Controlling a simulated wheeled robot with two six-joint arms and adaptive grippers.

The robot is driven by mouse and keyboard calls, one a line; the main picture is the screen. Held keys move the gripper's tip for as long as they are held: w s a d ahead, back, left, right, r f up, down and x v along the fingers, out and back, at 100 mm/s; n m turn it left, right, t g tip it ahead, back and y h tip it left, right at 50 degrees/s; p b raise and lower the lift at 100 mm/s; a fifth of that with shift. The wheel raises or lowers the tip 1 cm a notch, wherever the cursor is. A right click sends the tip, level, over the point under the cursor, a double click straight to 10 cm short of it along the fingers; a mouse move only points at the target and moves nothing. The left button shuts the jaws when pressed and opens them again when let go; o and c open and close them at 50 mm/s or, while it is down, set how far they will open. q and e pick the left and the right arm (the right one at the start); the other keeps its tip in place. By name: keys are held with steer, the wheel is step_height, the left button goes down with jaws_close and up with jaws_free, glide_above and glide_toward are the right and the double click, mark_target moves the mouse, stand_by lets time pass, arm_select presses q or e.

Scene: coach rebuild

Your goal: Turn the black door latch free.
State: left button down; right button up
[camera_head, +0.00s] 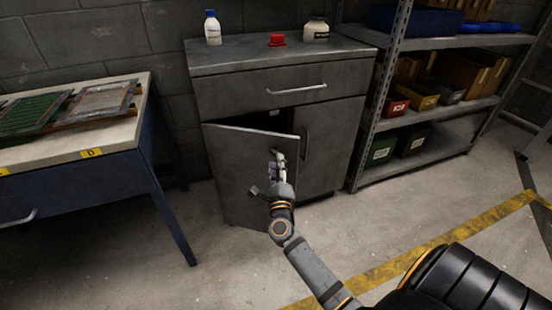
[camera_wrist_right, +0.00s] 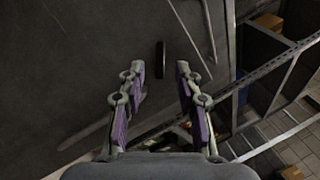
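The grey cabinet door (camera_head: 236,170) stands ajar on the left side of the cabinet, with a dark gap above its top edge. My right gripper (camera_head: 278,158) is at the door's front, near its right edge. In the right wrist view my right gripper (camera_wrist_right: 160,72) is open, its two purple-padded fingers apart. A narrow upright black piece, which looks like the latch (camera_wrist_right: 161,58), shows between and just beyond the fingertips; I cannot tell whether it touches them. In the head view the gripper mostly hides the latch. My left gripper is not in view.
The cabinet top (camera_head: 245,57) holds a white bottle (camera_head: 212,29), a red object (camera_head: 277,40) and a jar (camera_head: 316,31). A workbench (camera_head: 110,138) stands left and a metal shelf with bins (camera_head: 412,115) right. The floor in front is clear.

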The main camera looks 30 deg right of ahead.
steer(key=shift+x, duration=1.7)
jaws_close()
